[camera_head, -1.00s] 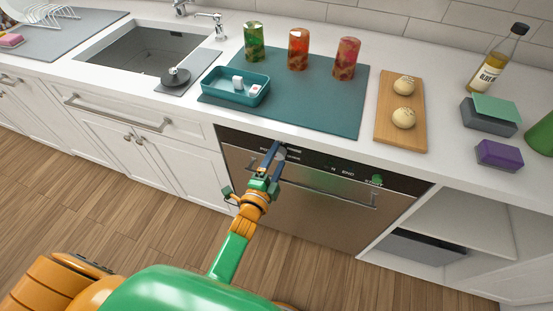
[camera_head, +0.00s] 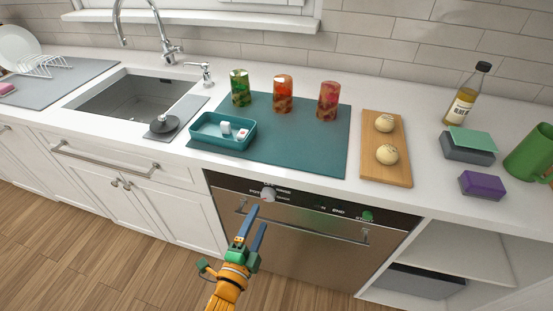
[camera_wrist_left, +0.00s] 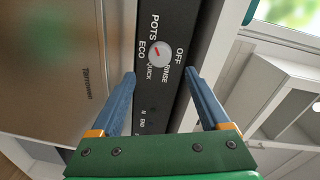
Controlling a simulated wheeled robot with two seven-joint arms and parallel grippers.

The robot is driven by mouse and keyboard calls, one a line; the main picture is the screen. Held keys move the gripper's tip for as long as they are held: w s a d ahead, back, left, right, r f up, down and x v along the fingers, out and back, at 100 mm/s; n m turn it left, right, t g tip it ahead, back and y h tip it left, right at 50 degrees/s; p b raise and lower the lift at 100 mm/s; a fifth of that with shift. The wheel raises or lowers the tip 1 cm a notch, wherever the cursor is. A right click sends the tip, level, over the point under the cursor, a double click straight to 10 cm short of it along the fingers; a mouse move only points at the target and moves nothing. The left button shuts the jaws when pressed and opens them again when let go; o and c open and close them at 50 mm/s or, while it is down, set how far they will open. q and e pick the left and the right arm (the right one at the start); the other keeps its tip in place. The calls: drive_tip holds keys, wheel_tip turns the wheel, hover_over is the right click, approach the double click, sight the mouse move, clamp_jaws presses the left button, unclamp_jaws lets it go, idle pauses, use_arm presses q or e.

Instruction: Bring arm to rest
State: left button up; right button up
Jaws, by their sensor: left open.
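My left gripper (camera_head: 254,224) is in front of the dishwasher, its two blue fingers apart with nothing between them. In the left wrist view, the open fingers (camera_wrist_left: 160,82) point at the dishwasher's black control panel (camera_wrist_left: 180,85). The round dial (camera_wrist_left: 160,54) there has a red mark and lies beyond the fingertips, apart from them. The dial (camera_head: 268,194) also shows in the head view, just above the fingers. The dishwasher (camera_head: 310,245) is shut. My right gripper is not in view.
The counter holds a teal mat (camera_head: 290,160) with a teal tray (camera_head: 193,136) and three patterned cups, a wooden board (camera_head: 387,171) with two buns, a bottle (camera_head: 465,100) and sponges. A sink (camera_head: 135,98) is at left. The floor before the cabinets is clear.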

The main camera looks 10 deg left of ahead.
use_arm(q)
drive_tip(key=s+d+f+n+g, duration=0.1)
drive_tip(key=s+f+n+g, duration=0.2)
drive_tip(key=f, duration=0.5)
drive_tip(key=s+f+n+g, duration=0.2)
drive_tip(key=s+f+g, duration=0.15)
drive_tip(key=f, duration=0.35)
drive_tip(key=s+a+f+n+g, duration=0.2)
drive_tip(key=s+f, duration=0.3)
drive_tip(key=s, duration=0.3)
drive_tip(key=s+a+f+n+g, duration=0.2)
drive_tip(key=s+f+n+g, duration=0.1)
drive_tip(key=s, duration=0.6)
drive_tip(key=s+a+f+n+g+y, duration=0.1)
drive_tip(key=s+a+f+n+g, duration=0.1)
drive_tip(key=s+f+g, duration=0.3)
drive_tip(key=s+f+n, duration=0.1)
drive_tip(key=s+f, duration=0.1)
drive_tip(key=s, duration=0.1)
drive_tip(key=shift+s+f+n, duration=0.2)
drive_tip(key=shift+f+n, duration=0.05)
drive_tip(key=shift+n, duration=0.05)
